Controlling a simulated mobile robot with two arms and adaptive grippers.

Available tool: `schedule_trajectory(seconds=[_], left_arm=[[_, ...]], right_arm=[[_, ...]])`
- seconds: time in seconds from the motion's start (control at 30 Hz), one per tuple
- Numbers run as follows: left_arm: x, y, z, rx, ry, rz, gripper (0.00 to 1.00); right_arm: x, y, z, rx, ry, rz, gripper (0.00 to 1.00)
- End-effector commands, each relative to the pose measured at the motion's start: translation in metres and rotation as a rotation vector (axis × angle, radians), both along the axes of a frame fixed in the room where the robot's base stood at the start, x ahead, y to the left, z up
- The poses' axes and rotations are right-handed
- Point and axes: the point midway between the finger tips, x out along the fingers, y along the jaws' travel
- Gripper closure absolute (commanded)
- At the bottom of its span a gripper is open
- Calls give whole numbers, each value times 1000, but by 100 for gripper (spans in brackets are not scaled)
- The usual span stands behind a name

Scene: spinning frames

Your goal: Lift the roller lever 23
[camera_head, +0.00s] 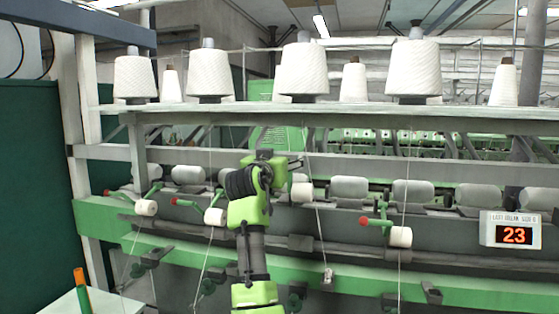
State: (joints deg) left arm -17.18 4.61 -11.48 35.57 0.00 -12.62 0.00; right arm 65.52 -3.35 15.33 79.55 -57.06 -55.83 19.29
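One green and black arm of mine, seemingly the left, rises from the bottom just left of centre. Its gripper (285,161) is in front of the machine, its fingers too small and overlapped to read. A white roller (302,191) shows just below and right of it and sits higher than the line of the neighbouring rollers. That roller's lever and any red knob are hidden behind my gripper and arm. A display (515,235) at right reads 23 in orange. Other red-tipped green levers (376,222) carry white rollers (400,237). My other gripper is out of view.
White yarn cones (209,73) stand on a shelf (340,108) above. Thin yarns run down in front of the machine. A green rail (460,290) crosses below. A light tabletop with an orange and green object (82,290) is at lower left.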

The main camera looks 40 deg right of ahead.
Motion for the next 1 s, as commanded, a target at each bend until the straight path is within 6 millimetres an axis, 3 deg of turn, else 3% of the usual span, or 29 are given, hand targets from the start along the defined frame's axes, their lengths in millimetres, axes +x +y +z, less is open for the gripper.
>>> schedule_trajectory(seconds=[0.33, 0.8, 1.0], left_arm=[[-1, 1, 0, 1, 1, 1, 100], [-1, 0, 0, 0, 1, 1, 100], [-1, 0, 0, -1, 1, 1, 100]], right_arm=[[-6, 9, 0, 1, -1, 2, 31], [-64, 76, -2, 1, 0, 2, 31], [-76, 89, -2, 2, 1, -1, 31]])
